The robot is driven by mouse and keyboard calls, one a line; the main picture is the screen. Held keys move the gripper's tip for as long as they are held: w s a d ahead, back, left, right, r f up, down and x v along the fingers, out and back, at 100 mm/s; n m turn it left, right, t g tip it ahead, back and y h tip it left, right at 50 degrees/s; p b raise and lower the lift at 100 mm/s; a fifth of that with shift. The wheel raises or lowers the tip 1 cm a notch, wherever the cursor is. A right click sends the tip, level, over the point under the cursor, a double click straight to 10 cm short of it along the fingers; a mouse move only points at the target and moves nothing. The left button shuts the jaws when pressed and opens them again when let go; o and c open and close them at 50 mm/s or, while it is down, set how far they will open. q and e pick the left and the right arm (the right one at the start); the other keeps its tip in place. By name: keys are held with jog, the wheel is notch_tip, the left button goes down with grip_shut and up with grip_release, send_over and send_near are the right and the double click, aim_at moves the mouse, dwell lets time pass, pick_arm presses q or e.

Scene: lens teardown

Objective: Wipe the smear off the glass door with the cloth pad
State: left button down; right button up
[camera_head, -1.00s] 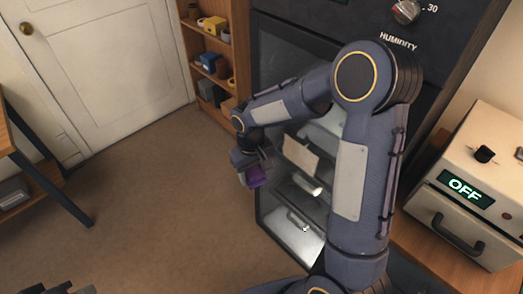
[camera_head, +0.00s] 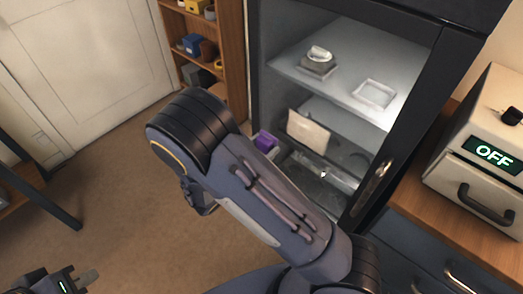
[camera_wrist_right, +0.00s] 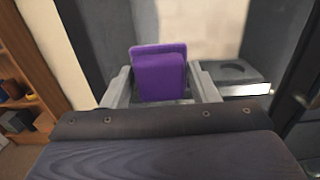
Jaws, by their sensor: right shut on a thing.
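The cloth pad (camera_wrist_right: 160,75) is a purple block, held upright between the two grey fingers of my right gripper (camera_wrist_right: 160,88) in the right wrist view. In the head view, the pad (camera_head: 265,141) shows beyond my right arm, in front of the cabinet's lower left part; the arm hides most of that gripper. The glass door (camera_head: 345,150) has a dark frame and looks closed. A pale rectangular patch (camera_head: 308,131) shows just right of the pad; I cannot tell whether it is on the glass or behind it. My left gripper (camera_head: 85,280) is at the lower left, partly cut off.
Inside the cabinet, a shelf holds a round part on a block (camera_head: 318,62) and a small tray (camera_head: 374,93). A metal door handle (camera_head: 373,184) is at right. An oven-like box reading OFF (camera_head: 480,150) stands on the right counter. A wooden bookshelf (camera_head: 232,60) is left of the cabinet.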

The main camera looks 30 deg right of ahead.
aim_at(287, 125)
jog(key=shift+w+d, duration=0.1)
jog(key=shift+w, duration=0.1)
jog(key=shift+x, duration=2.8)
jog(key=shift+x, duration=0.9)
